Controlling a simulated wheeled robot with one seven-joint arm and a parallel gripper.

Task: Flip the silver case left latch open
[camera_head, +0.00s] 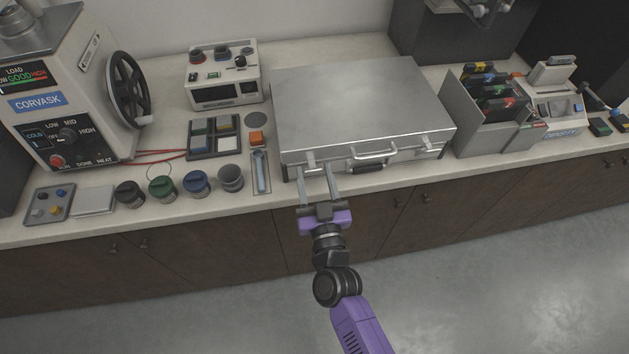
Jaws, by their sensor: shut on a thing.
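The silver case (350,105) lies flat with its lid down on the counter, its front side facing me. Its left latch (311,159) is a small metal tab at the left of the front side. The right latch (424,139) sits near the front right corner, and the handle (374,154) is between them. My gripper (315,170) reaches up to the case front from below. Its two fingers are on either side of the left latch, shut on it. The fingers partly hide the latch's lower part, so its exact angle is hard to tell.
Several small jars (197,184) and a narrow tray with a blue tool (261,171) stand left of the case. A grey file box (492,130) stands close on its right. The counter's front edge runs just below the case, with floor room in front.

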